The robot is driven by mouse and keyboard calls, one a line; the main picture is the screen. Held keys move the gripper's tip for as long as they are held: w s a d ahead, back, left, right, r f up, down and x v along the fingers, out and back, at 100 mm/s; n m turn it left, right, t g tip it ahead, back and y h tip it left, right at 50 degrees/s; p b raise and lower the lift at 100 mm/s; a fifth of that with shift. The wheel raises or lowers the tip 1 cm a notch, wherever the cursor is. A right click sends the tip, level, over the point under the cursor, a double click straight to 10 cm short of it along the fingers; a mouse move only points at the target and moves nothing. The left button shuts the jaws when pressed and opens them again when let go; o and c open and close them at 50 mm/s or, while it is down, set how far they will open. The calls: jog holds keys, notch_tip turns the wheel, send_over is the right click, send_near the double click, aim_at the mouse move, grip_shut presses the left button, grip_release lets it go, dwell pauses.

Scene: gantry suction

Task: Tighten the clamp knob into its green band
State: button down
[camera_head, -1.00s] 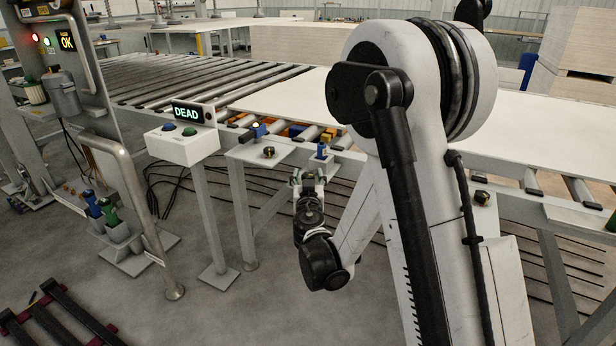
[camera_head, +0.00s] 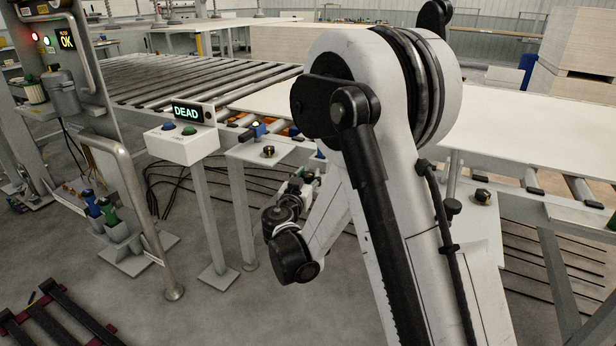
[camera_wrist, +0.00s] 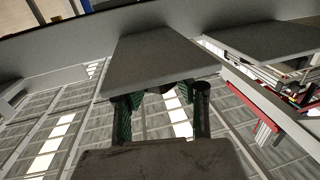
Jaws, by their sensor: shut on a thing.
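In the head view my gripper (camera_head: 308,178) is below the conveyor's near edge, beside a small blue part (camera_head: 320,154) mostly hidden by my arm. In the wrist view my gripper (camera_wrist: 160,105) has its two green-padded fingers at the near edge of a grey plate (camera_wrist: 155,50). The fingers are shut on a small dark thing (camera_wrist: 160,88), likely the clamp knob; its shape is mostly hidden. I cannot make out the green band in either view.
A white box (camera_head: 182,146) with two buttons and a "DEAD" display (camera_head: 188,112) stands left of my gripper. A small table (camera_head: 247,154) holds a black-and-yellow knob (camera_head: 268,151). A white board (camera_head: 490,125) lies on the roller conveyor. A metal guard rail (camera_head: 150,215) stands at left.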

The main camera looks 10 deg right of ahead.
jog(key=shift+m+g+h, duration=1.3)
jog(key=shift+m+h, duration=0.1)
jog(key=shift+h, duration=0.4)
jog(key=c, duration=1.3)
grip_release()
jog(key=shift+o, duration=0.2)
jog(key=v, duration=1.2)
jog(key=shift+w+a+r, duration=0.1)
